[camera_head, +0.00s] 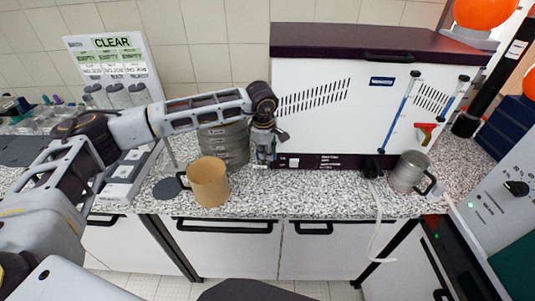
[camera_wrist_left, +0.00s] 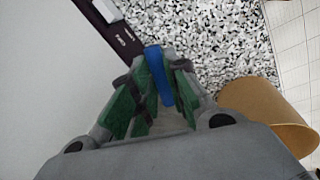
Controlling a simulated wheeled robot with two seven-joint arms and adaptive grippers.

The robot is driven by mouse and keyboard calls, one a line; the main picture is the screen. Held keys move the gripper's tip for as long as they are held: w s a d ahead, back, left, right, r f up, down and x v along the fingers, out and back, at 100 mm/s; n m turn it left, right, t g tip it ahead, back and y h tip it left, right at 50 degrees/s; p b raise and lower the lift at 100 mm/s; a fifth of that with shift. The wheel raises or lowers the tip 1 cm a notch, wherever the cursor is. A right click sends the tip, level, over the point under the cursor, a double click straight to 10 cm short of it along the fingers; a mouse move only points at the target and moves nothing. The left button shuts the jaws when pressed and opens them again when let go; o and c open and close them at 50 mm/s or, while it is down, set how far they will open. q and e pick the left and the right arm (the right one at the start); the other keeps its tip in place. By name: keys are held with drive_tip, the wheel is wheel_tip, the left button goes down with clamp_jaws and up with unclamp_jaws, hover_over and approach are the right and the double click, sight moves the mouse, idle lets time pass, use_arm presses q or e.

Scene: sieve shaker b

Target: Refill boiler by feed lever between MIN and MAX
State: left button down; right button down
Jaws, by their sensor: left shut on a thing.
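The boiler (camera_head: 330,125) is a white box with a dark purple top and base strip, at the back of the counter. Two slanted sight tubes are on its right front, one showing blue along it (camera_head: 403,100) and one further right (camera_head: 453,103). MIN and MAX marks are too small to read. A red lever (camera_head: 425,128) sits between the tubes. My left gripper (camera_head: 266,152) is low at the boiler's left front. In the left wrist view it is shut on a narrow blue bar (camera_wrist_left: 158,76); whether this is the feed lever I cannot tell. My right gripper is out of view.
A tan mug (camera_head: 208,183) stands close to my left gripper, beside stacked grey sieves (camera_head: 225,143). A metal jug (camera_head: 408,172) stands at the right, near a hanging white hose (camera_head: 378,225). The speckled counter (camera_head: 310,195) is clear in the middle.

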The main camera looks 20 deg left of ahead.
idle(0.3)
use_arm(q)
drive_tip(key=c, duration=1.4)
unclamp_jaws()
drive_tip(key=shift+r, duration=0.1)
drive_tip(key=shift+s+r, duration=0.4)
drive_tip(key=shift+r, duration=1.55)
drive_tip(key=shift+s+r, duration=0.35)
drive_tip(key=shift+r, duration=1.6)
drive_tip(key=shift+s+r, duration=0.4)
drive_tip(key=shift+r, duration=1.55)
